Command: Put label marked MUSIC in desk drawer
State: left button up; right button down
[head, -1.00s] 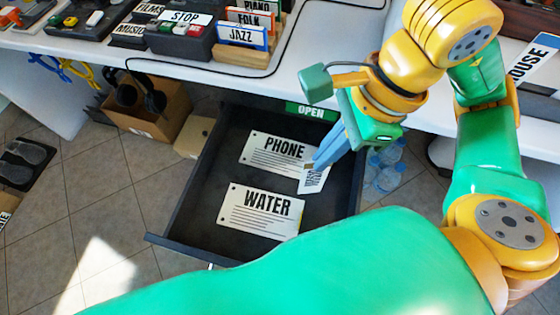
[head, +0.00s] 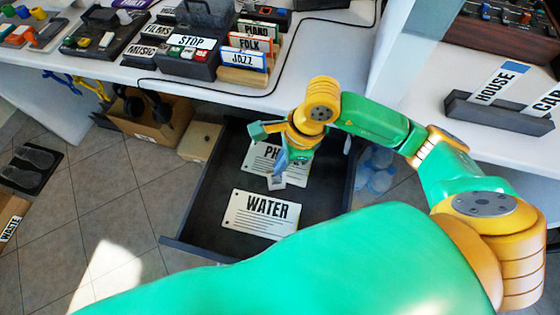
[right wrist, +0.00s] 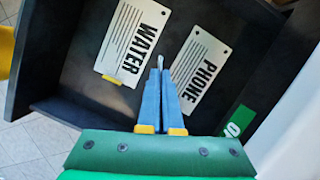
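My right gripper (head: 279,168) is inside the open desk drawer's space, pointing down. A white plate reading MUSIC (head: 141,52) shows at the left of the desk. The dark desk drawer (head: 197,200) is pulled out and holds a WATER label (head: 236,222) and a PHONE label (head: 254,166), partly hidden by my gripper. My left gripper is not in view.
JAZZ (head: 243,62), FOLK and PIANO cards stand on the desk beside a STOP box (head: 190,58). A rack (head: 497,115) with HOUSE and another label is at right. Bottles (head: 375,172) stand right of the drawer. A cardboard box (head: 150,125) is at left.

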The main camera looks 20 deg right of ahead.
jog(key=shift+f, duration=0.2)
jog(key=c, duration=1.1)
grip_release()
jog(key=shift+r, duration=0.1)
jog(key=shift+r+p, duration=0.3)
jog(key=shift+r, duration=0.05)
jog(key=p+v, duration=0.1)
jog(key=v, duration=1)
jog(key=shift+r+p, duration=0.3)
jog(key=shift+d, duration=0.15)
